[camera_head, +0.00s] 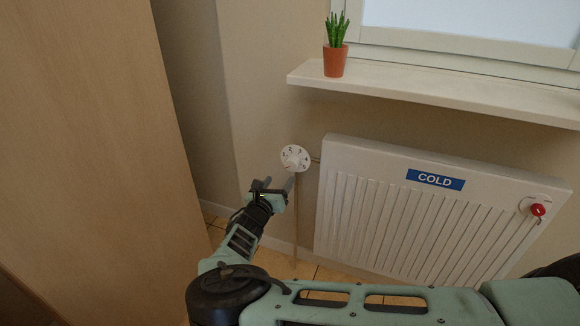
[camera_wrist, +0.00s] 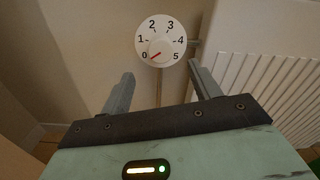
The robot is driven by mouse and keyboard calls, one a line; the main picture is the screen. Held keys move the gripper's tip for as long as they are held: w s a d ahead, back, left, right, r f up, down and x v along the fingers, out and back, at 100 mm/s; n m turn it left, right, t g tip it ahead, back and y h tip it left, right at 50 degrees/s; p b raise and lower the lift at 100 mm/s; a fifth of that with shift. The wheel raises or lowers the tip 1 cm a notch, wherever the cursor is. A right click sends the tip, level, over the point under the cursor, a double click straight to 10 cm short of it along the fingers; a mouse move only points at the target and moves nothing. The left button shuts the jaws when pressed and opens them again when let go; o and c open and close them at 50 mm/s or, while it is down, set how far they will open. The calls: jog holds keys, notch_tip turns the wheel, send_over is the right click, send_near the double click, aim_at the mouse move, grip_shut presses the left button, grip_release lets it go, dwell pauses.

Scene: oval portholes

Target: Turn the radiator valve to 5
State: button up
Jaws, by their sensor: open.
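The radiator valve (camera_head: 295,158) is a round white dial on the left end of the radiator (camera_head: 400,215). In the wrist view the dial (camera_wrist: 160,41) shows numbers 0 to 5 around its rim, and its red pointer (camera_wrist: 155,55) points at 0. My gripper (camera_head: 273,184) is just below and left of the valve in the head view. In the wrist view my gripper (camera_wrist: 161,82) has its two fingers spread apart, with nothing between them, below the dial and apart from it.
The white radiator has a blue "COLD" label (camera_head: 435,180) and a red knob (camera_head: 538,210) at right. Above is a window sill (camera_head: 430,93) with a potted plant (camera_head: 335,58). A tall wooden panel (camera_head: 90,130) stands at left. A thin pipe (camera_head: 295,225) runs down from the valve.

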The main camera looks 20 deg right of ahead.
aim_at(290, 166)
jog(key=x, duration=1)
jog(key=shift+w, duration=0.1)
jog(key=shift+d, duration=0.1)
jog(key=c, duration=1)
